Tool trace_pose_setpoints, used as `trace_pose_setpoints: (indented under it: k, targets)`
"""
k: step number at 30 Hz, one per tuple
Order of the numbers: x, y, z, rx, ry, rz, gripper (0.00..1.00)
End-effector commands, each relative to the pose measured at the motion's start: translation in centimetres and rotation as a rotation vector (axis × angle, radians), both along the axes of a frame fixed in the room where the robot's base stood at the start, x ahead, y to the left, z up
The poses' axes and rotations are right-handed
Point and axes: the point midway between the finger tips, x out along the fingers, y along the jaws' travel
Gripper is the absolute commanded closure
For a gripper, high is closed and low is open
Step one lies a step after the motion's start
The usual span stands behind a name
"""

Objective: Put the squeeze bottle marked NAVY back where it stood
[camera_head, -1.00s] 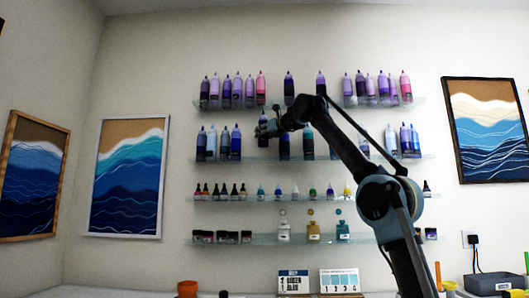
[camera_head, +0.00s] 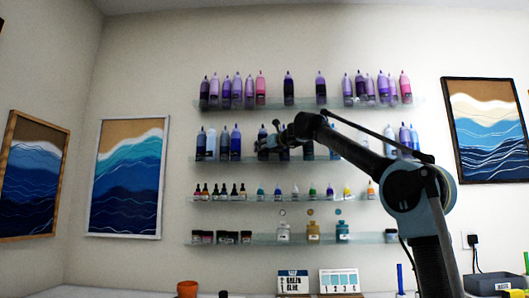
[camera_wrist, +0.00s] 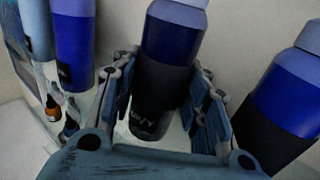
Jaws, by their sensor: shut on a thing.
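The NAVY squeeze bottle (camera_wrist: 168,85) is dark blue with a black lower band, and part of its label shows in the wrist view. My gripper (camera_wrist: 164,108) is shut on it, one finger on each side of the band. In the head view the bottle (camera_head: 262,132) is upright at the second shelf (camera_head: 240,159) from the top. Its top is about level with the bottles beside it. My gripper (camera_head: 270,144) covers its lower part, so I cannot tell whether its base touches the glass.
A blue bottle (camera_head: 235,142) stands to its left with a gap; it also shows in the wrist view (camera_wrist: 73,40). Another blue bottle (camera_wrist: 284,105) is close on the right. Small dropper bottles (camera_head: 220,191) line the shelf below. Purple bottles (camera_head: 238,91) stand above.

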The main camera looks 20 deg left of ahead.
Motion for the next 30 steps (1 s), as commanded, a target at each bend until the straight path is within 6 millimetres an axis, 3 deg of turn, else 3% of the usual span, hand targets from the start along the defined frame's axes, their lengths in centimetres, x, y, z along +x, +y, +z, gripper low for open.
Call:
trace_pose_setpoints:
  k: [11,12,14,30]
  targets:
    - [0.03,0.00,-0.27,0.000,0.000,0.000,0.81]
    - [0.04,0.02,-0.28,0.000,0.000,0.000,0.52]
    - [0.05,0.02,-0.26,0.000,0.000,0.000,0.38]
    - [-0.61,-0.69,-0.04,0.000,0.000,0.000,0.38]
